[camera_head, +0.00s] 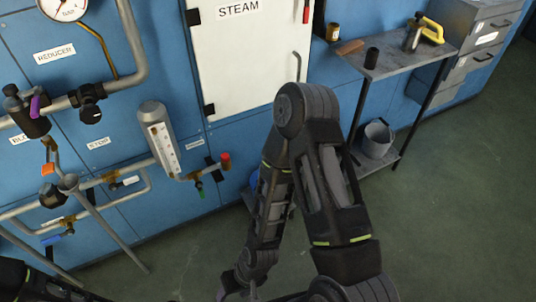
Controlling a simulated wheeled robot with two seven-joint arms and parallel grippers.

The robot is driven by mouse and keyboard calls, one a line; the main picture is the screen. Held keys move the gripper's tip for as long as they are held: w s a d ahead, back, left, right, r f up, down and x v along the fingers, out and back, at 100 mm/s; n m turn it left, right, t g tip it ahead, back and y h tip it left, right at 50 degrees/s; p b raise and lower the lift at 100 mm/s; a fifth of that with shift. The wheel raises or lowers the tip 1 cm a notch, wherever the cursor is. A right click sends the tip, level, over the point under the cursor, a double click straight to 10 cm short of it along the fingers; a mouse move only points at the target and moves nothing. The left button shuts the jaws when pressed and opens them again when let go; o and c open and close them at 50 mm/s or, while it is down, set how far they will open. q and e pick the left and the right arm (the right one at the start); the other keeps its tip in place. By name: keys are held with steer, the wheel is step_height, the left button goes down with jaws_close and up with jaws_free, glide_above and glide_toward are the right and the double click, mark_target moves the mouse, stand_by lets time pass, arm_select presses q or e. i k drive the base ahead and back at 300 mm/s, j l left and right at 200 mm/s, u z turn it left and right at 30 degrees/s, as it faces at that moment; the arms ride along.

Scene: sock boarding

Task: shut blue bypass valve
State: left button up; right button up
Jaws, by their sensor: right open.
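The blue valve handle (52,240) sits low at the left of the picture, on the lowest pipe run against the blue panel wall. It looks like a small lever lying roughly along the pipe; its exact angle is too small to tell. My right gripper (246,294) is at the bottom edge, partly cut off, with its arm folded down from a high elbow. It is open and holds nothing that I can see, well to the right of and apart from the blue handle. A dark part of my left arm shows in the bottom left corner; its gripper is out of the picture.
A purple handle (38,106), an orange handle (48,168) and a red knob (226,158) are on nearby pipes. A side table (400,60) stands right. The green floor (450,220) is open.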

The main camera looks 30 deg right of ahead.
mark_target(68, 232)
steer(key=l+z, duration=0.1)
steer(key=z, duration=0.5)
steer(key=j+u, duration=0.1)
steer(key=u, duration=0.4)
steer(key=j+u, duration=0.1)
steer(key=u, duration=0.4)
steer(key=i+u, duration=0.1)
steer(key=u, duration=0.4)
